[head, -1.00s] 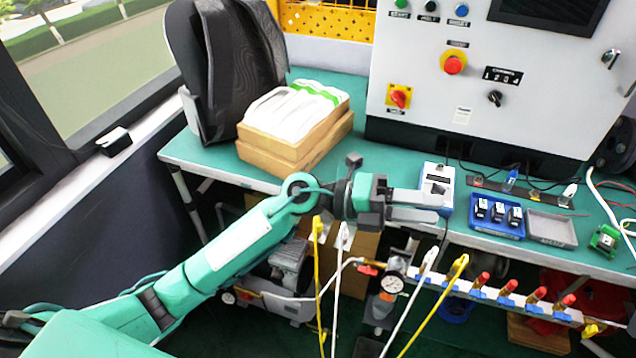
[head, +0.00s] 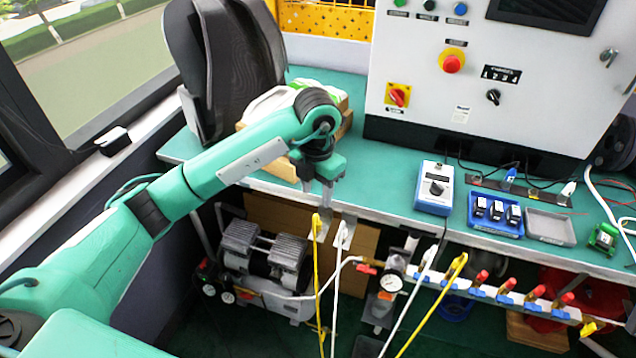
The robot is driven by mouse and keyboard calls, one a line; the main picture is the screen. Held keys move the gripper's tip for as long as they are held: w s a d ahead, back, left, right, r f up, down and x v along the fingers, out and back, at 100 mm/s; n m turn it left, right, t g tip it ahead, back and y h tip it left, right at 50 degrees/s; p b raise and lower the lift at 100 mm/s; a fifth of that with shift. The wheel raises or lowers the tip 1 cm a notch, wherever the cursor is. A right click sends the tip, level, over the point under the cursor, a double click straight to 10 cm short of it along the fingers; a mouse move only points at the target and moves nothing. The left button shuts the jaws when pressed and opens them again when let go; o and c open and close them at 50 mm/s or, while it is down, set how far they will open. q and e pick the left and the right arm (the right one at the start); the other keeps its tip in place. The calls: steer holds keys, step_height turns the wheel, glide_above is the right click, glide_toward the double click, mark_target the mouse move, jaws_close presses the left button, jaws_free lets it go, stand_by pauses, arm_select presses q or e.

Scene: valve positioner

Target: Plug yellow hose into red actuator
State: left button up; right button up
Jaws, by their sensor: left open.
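My left gripper (head: 326,203) points down at the table's front edge, open. Its fingers are just above the top end of a yellow hose (head: 317,262); I cannot tell whether they touch it. A second yellow hose (head: 432,304) hangs further right, its upper end at the valve rail. No thing is clearly the red actuator. A red shape (head: 585,300) shows in the shade under the table at the lower right, partly hidden by the rail. My right gripper is not in view.
White hoses (head: 336,285) hang beside the yellow ones. A rail with red-handled valves (head: 507,296) runs along the table front. A pressure gauge (head: 391,281) and a compressor (head: 262,262) are below. A blue-and-white meter (head: 434,188) and a blue tray (head: 496,216) stand on the green table.

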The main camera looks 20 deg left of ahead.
mark_target(317, 222)
arm_select(q)
step_height(317, 222, down, 12)
stand_by(0.4)
steer(key=shift+c, duration=0.4)
jaws_close()
